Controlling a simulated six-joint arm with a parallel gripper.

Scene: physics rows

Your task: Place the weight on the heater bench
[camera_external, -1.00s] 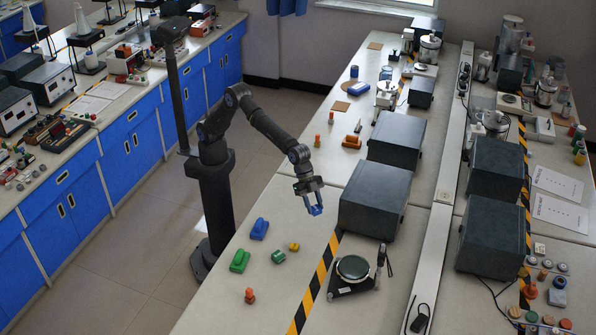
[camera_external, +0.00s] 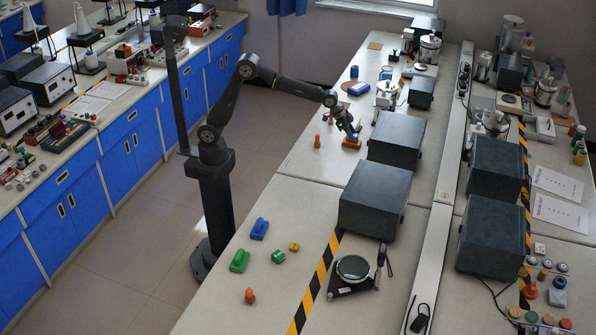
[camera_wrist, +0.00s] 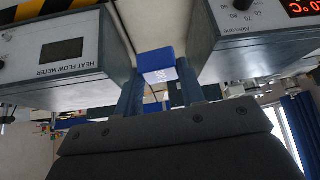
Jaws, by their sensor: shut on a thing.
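My gripper (camera_external: 352,130) is over the far bench, beside the orange block (camera_external: 351,143). In the wrist view my gripper (camera_wrist: 160,84) is shut on a blue block (camera_wrist: 158,62), held between its two fingers. This block looks like the weight, but the frames do not name it. In the external view the held block is small and partly hidden by the gripper. Which thing is the heater bench is unclear; a box with a red °C display (camera_wrist: 262,28) and a box marked heat flow meter (camera_wrist: 62,62) show in the wrist view.
Dark boxes (camera_external: 396,138) and (camera_external: 375,198) stand right of the gripper. Green, blue and yellow blocks lie on the near bench, with a round-topped device (camera_external: 352,268) beyond the striped tape (camera_external: 318,282).

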